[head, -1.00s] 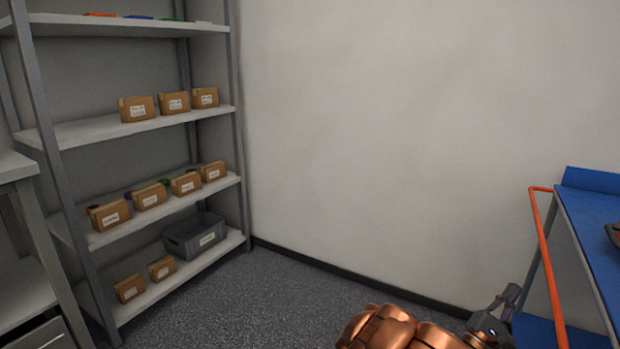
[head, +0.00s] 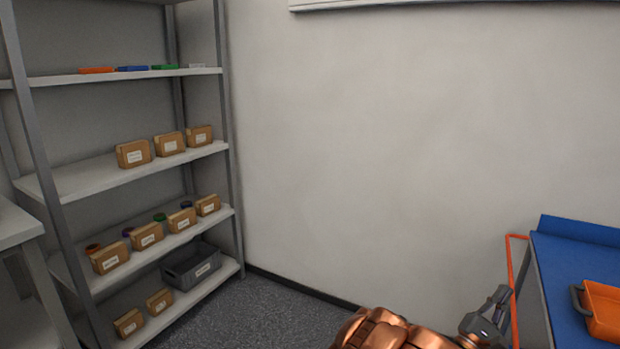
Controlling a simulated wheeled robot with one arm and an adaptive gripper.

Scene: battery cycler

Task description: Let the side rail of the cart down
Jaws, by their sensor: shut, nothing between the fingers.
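The cart (head: 570,268) stands at the right edge, with a blue top and a raised blue back lip. Its side rail (head: 514,280) is an orange bar frame along the cart's left side, and it stands up at about the height of the top. The rail's lower part is cut off by the picture's edge. My gripper (head: 500,297) is at the bottom right, shut and empty, just left of the rail. Its tips point up and right toward the rail; I cannot tell whether they touch it.
An orange tray (head: 603,308) with a dark handle sits on the cart top. A grey shelf unit (head: 135,177) with cardboard boxes and a grey bin (head: 190,266) stands at the left. The wall is behind the cart. The floor between shelf and cart is clear.

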